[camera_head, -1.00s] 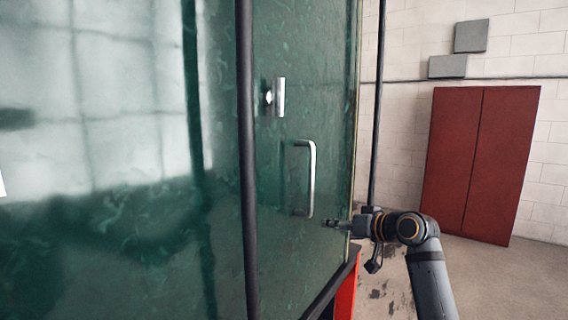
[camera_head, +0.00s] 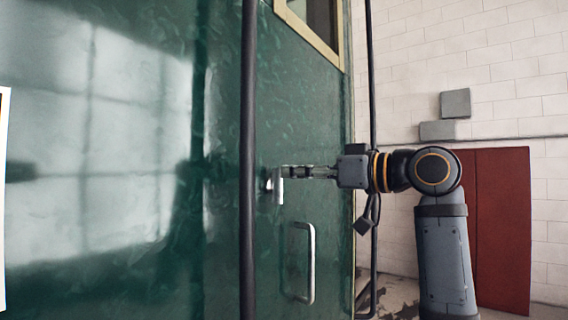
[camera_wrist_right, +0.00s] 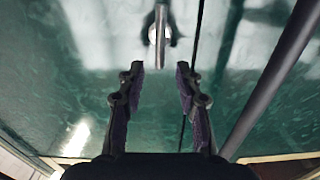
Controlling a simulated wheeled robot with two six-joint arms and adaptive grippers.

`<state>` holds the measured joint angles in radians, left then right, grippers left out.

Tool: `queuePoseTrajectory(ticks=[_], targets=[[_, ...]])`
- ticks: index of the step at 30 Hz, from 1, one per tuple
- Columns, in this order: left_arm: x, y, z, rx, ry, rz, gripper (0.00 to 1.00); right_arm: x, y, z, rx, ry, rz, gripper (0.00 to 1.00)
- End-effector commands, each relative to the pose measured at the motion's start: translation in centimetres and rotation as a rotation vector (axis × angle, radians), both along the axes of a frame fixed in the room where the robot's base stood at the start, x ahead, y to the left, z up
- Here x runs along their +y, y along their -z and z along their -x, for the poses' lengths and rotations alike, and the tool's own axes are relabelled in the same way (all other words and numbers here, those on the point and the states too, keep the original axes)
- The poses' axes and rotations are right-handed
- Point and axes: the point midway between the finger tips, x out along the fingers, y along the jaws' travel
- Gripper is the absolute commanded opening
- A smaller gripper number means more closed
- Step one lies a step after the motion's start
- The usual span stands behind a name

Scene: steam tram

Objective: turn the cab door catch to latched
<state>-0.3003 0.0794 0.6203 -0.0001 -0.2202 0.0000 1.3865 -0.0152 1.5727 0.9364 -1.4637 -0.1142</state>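The cab door catch (camera_head: 278,186) is a small metal lever on a round boss on the green cab door (camera_head: 300,120). In the head view its lever hangs straight down. In the right wrist view the catch (camera_wrist_right: 159,35) shows ahead of the fingers, centred between them. My right gripper (camera_head: 290,172) comes in from the right, level with the catch. In the right wrist view the right gripper (camera_wrist_right: 160,80) is open, with a gap between its fingertips and nothing in it. The fingertips appear just short of the catch. My left gripper is not in view.
A metal grab handle (camera_head: 311,262) is on the door below the catch. A dark vertical rail (camera_head: 248,160) stands just left of the catch, and another (camera_head: 371,100) stands right of the door. A red cabinet (camera_head: 503,230) is at the back wall.

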Motion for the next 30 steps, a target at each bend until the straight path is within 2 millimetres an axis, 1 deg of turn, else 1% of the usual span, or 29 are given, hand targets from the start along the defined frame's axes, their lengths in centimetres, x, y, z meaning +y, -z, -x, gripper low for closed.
queuePoseTrajectory(ticks=[1,6,10,17,25,30], targets=[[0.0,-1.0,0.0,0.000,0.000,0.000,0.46,0.9,-0.5,-0.5,0.004,-0.004,-0.002,0.35],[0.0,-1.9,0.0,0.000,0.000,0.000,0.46,2.8,-0.3,-2.0,0.001,-0.002,0.000,0.35],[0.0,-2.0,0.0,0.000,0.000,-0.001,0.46,3.4,0.0,-2.4,0.001,0.001,0.000,0.35],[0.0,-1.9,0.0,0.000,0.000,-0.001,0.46,3.4,0.1,-2.5,0.000,0.001,0.000,0.35],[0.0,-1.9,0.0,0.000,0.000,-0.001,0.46,3.4,0.1,-2.5,0.000,0.001,0.000,0.00],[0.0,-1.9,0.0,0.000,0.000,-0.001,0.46,3.4,0.1,-2.5,0.000,0.001,0.000,0.00]])
